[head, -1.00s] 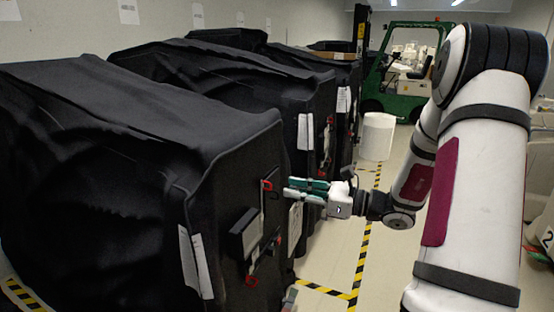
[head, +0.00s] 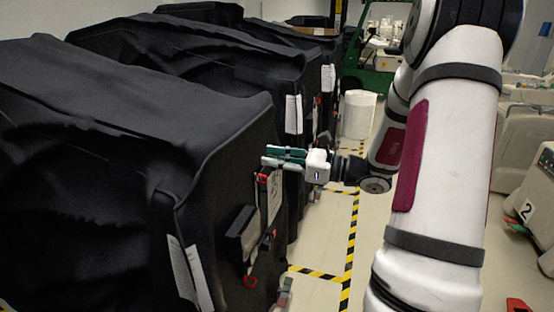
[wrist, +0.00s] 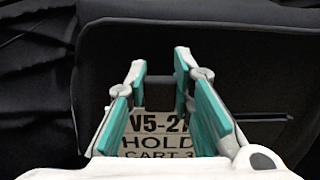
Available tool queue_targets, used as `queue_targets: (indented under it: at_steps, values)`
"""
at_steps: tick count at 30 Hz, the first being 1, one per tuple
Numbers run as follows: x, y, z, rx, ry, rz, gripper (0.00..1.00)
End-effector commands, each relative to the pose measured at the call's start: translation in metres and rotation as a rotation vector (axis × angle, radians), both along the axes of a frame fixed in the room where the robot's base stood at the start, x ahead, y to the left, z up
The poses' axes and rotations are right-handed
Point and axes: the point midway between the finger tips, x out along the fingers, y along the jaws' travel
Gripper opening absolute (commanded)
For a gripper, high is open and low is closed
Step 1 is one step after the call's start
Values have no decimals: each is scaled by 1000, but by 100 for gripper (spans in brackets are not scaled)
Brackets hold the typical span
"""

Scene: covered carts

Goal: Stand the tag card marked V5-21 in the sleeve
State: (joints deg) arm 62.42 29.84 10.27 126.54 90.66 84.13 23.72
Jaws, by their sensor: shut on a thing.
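My gripper (head: 270,158) is shut on the tag card (head: 275,194), which hangs below the fingers beside the front end of the nearest covered cart. In the wrist view, the pale card (wrist: 158,142) shows between the teal fingers of my gripper (wrist: 161,68). Its black print reads V5-2 with a partly covered last character, then HOLD and CART 3. A dark, flat pocket (head: 238,222) on the nearest cart's end looks like the sleeve; it is left of and below the card. I cannot tell whether they touch.
The nearest cart (head: 110,110) wears a loose black cover, with white papers (head: 181,268) and a red clip (head: 250,282) on its end. More covered carts stand behind. A white bin (head: 358,115) and striped floor tape (head: 350,240) lie beyond the gripper.

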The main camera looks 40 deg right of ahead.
Motion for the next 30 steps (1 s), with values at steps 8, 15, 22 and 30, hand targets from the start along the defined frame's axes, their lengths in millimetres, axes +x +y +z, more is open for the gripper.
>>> queue_targets:
  at_steps: [8,15,22,30]
  values:
    - [16,10,-5,0,0,1,0]
    - [28,18,-8,-1,-1,1,0]
    - [40,26,-11,-1,-1,1,0]
    - [54,35,-14,0,0,1,0]
